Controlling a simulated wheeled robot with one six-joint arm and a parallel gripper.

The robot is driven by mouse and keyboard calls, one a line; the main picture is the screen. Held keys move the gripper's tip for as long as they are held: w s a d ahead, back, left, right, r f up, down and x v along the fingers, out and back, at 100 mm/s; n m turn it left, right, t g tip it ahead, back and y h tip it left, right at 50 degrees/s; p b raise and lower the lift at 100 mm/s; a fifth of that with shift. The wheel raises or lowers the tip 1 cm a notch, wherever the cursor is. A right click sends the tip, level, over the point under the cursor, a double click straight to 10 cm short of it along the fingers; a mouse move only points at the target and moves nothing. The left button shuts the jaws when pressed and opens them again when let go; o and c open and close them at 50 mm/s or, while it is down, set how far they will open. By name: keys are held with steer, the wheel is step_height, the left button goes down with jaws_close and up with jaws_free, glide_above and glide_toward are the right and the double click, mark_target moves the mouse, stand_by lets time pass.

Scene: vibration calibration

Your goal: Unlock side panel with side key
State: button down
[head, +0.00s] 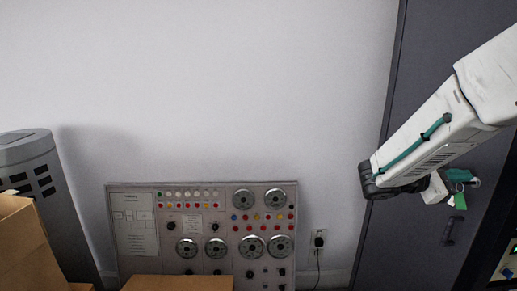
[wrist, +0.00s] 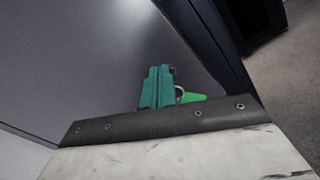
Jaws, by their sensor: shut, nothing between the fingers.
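My gripper (head: 462,177) has teal fingers and is at the right of the head view, in front of a dark grey panel (head: 408,120). The fingers also show in the wrist view (wrist: 156,86), close together and shut. A bright green key tag (head: 460,201) with a ring and a pale piece beside it hangs just below the fingers. The tag (wrist: 194,97) shows right of the fingers in the wrist view, partly hidden by my wrist. I cannot tell whether the key sits in a lock; no lock is visible.
A dark handle (head: 448,232) is on the grey panel below the gripper. A control board (head: 137,225) with dials and coloured knobs stands against the wall. A cardboard box (head: 20,245) and a grey cylinder (head: 45,190) are at left. An outlet (head: 318,240) has a cord.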

steer(key=shift+f, duration=0.25)
stand_by(0.3)
steer(key=shift+r, duration=0.1)
steer(key=a, duration=0.6)
steer(key=shift+s+r, duration=0.15)
steer(key=shift+r, duration=0.15)
stand_by(0.4)
